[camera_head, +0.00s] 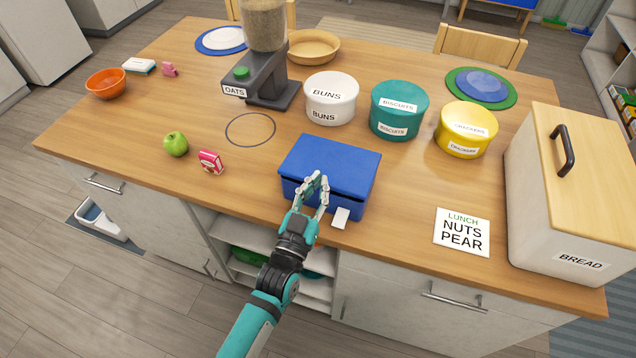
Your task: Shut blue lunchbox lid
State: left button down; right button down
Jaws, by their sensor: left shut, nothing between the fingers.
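The blue lunchbox (345,165) sits near the front edge of the wooden counter. Its lid lies flat over the box and looks down or very nearly so; a thin dark line runs along the front under the lid. My left gripper (317,182) is at the front of the lunchbox, with its fingertips at the lid's front edge. Its fingers are shut with nothing between them. I cannot tell whether they touch the lid. A small white tab (340,218) shows at the lunchbox's front, right of the gripper. My right gripper is not in view.
A lunch card (462,232) and a bread bin (560,185) are to the right. Tubs for buns (331,98), biscuits (399,109) and crackers (465,129) stand behind.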

aim_at(317, 197)
pick_arm(q)
jog(key=f+b, duration=0.2)
jog(key=b, duration=0.2)
jog(key=shift+s+f+t, duration=0.15)
jog(key=shift+s+t, duration=0.05)
jog(key=shift+t, duration=0.2)
jog(key=shift+s+a+f, duration=0.1)
jog(key=shift+f, duration=0.25)
